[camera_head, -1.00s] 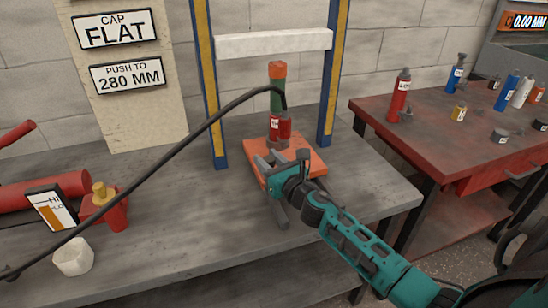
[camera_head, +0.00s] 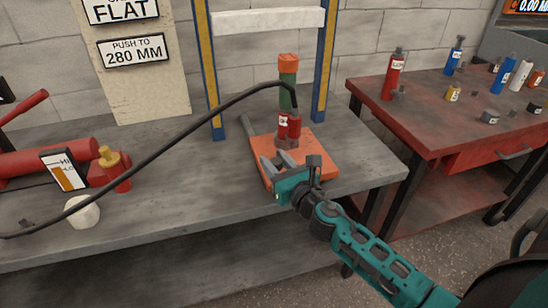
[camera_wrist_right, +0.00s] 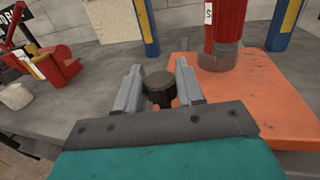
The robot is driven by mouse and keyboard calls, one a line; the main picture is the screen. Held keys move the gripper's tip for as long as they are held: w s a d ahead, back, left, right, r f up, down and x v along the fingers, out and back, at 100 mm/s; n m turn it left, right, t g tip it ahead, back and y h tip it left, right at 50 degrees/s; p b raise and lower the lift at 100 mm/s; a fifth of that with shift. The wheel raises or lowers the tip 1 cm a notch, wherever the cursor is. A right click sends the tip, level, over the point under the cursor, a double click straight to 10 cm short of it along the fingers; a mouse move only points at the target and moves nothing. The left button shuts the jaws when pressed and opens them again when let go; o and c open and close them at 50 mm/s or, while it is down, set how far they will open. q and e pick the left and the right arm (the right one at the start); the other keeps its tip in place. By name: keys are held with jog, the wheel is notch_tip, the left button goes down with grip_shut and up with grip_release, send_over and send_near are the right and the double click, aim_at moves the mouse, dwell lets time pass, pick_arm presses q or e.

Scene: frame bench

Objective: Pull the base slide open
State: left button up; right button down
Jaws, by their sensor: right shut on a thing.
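The base slide is an orange plate (camera_head: 318,160) on the grey bench, standing out in front of the blue and yellow frame. It carries an upright red and green cylinder (camera_head: 288,115) with a black hose. A grey rail (camera_head: 252,138) shows along the plate's left side. My right gripper (camera_head: 273,168) is at the plate's front left part. In the right wrist view its two grey fingers (camera_wrist_right: 160,88) stand on either side of a dark round knob (camera_wrist_right: 160,87) at the orange plate's (camera_wrist_right: 265,100) left edge, shut on it. My left gripper is not in view.
The frame (camera_head: 215,70) has a white crossbar (camera_head: 265,20) above the cylinder. A red table (camera_head: 430,105) with several bottles is at the right. The bench between cup and plate is clear.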

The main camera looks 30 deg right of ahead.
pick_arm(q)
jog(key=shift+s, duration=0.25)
pick_arm(e)
jog(key=shift+s+a, duration=0.15)
jog(key=shift+s, duration=0.35)
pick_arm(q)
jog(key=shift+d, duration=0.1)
pick_arm(e)
jog(key=c, duration=0.8)
grip_release()
pick_arm(q)
jog(key=b, duration=0.1)
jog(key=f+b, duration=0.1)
jog(key=b, duration=0.1)
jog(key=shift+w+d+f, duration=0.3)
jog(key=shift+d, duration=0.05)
pick_arm(e)
jog(key=s, duration=1.3)
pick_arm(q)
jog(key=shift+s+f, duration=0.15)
pick_arm(e)
jog(key=shift+w, duration=0.1)
